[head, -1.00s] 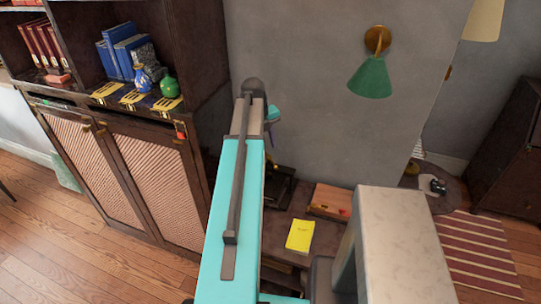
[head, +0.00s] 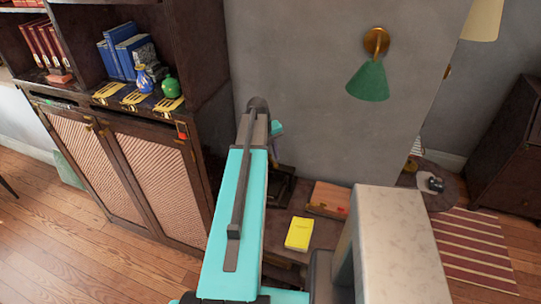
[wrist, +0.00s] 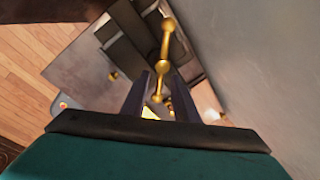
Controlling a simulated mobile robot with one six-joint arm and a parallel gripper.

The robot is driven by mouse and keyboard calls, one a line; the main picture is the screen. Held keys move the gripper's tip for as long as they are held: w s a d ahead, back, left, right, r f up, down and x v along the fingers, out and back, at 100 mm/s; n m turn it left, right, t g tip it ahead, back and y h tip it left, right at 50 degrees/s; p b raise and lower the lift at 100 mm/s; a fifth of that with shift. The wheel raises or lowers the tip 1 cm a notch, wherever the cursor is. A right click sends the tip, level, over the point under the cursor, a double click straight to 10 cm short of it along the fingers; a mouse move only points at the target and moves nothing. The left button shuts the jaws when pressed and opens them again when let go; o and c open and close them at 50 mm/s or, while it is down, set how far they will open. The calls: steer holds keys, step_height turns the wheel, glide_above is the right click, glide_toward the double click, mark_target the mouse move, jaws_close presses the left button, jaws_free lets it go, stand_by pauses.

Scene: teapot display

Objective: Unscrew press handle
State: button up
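The brass press handle (wrist: 165,45), a bar with rounded knobs, shows in the wrist view beyond and between my fingers. My gripper (wrist: 156,74) has its two dark fingers apart, with nothing held between them. A brass knob in the middle of the bar lines up close to the right fingertip; I cannot tell whether they touch. A dark press (head: 281,185) is partly visible in the head view behind my arm, on a low wooden table. The handle and my fingertips are hidden there.
A yellow booklet (head: 299,234) and a wooden box (head: 328,199) lie on the low table (head: 318,236). A grey wall with a green lamp (head: 368,81) stands behind. A dark cabinet (head: 110,165) with vases is close on the left.

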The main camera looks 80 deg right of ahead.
jaws_close()
steer(key=shift+n+b, duration=0.3)
steer(key=shift+b, duration=0.05)
